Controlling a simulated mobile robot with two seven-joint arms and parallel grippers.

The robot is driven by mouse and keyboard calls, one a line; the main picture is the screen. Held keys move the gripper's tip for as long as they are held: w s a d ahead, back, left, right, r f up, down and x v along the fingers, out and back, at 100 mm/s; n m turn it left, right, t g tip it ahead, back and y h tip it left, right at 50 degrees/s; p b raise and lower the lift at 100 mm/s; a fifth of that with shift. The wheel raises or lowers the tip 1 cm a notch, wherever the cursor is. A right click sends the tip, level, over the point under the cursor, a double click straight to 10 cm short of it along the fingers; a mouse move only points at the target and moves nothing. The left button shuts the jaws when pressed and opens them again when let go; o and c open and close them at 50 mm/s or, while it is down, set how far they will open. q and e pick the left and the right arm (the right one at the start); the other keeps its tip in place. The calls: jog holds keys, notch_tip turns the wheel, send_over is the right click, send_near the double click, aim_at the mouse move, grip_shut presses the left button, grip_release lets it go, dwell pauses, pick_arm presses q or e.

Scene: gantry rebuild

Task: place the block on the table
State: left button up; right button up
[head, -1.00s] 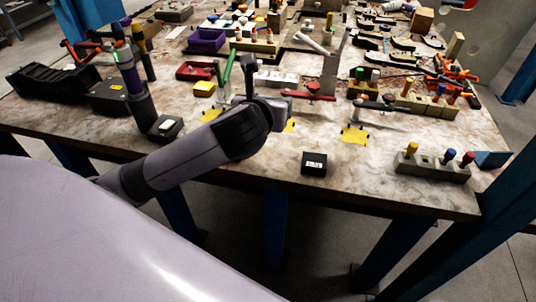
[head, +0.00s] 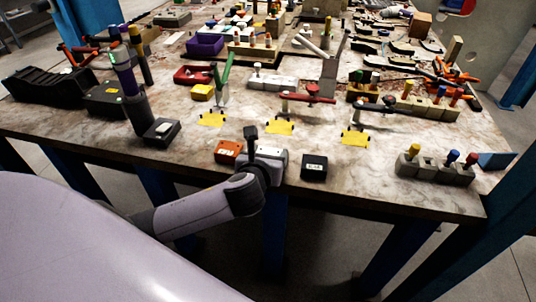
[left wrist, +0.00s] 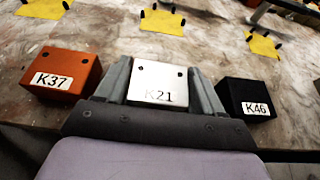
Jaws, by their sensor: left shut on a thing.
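My left gripper (left wrist: 160,82) is shut on a silver-white block (left wrist: 158,80) marked K21, its fingers on the block's two sides. In the head view the gripper (head: 262,160) is at the table's front edge, and the arm hides most of the block. An orange block (left wrist: 62,74) marked K37 is left of it; it also shows in the head view (head: 228,151). A black block (left wrist: 248,98) marked K46 is to the right, also in the head view (head: 314,166). Whether the held block touches the table (head: 350,195) cannot be told. My right gripper is not in view.
Several yellow plates (head: 279,127) with black pegs lie behind the blocks. A grey peg holder (head: 434,170) stands at the front right, and a black box (head: 162,131) at the left. Clamps and tools crowd the back. Bare tabletop lies right of the black block.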

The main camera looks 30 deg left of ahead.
pick_arm(q)
jog(key=o, duration=1.2)
jog(key=shift+f, duration=0.1)
